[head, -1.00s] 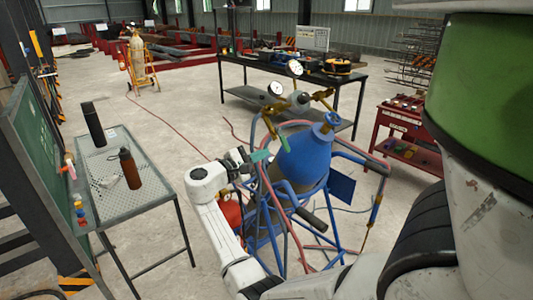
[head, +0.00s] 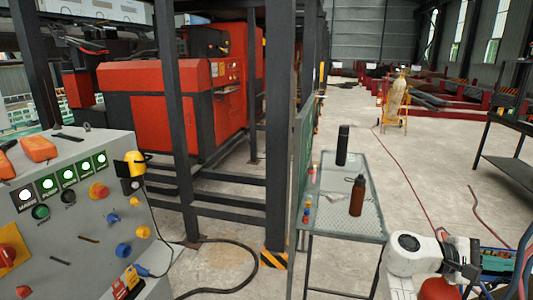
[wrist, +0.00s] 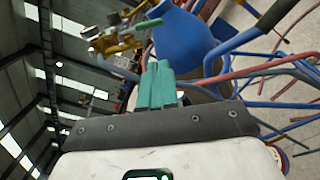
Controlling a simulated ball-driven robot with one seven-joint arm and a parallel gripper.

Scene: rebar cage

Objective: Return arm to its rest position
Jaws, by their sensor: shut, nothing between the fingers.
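My gripper (wrist: 157,86) shows in the wrist view with its teal fingers together and nothing held between them. Beyond the fingertips is a blue bottle-shaped tank (wrist: 188,40), with brass valve fittings (wrist: 120,42) to its left. Blue frame tubes and red hose lie right of the fingers. I cannot tell the exact gap between fingers and tank. In the head view my white arm (head: 412,254) shows only in the lower right corner.
A perforated metal table (head: 345,215) holds a black bottle (head: 342,146) and a brown bottle (head: 357,196). A grey control panel (head: 75,220) stands at the left, near dark posts and a red machine (head: 160,90). A black cable crosses the floor. Open concrete lies beyond the table.

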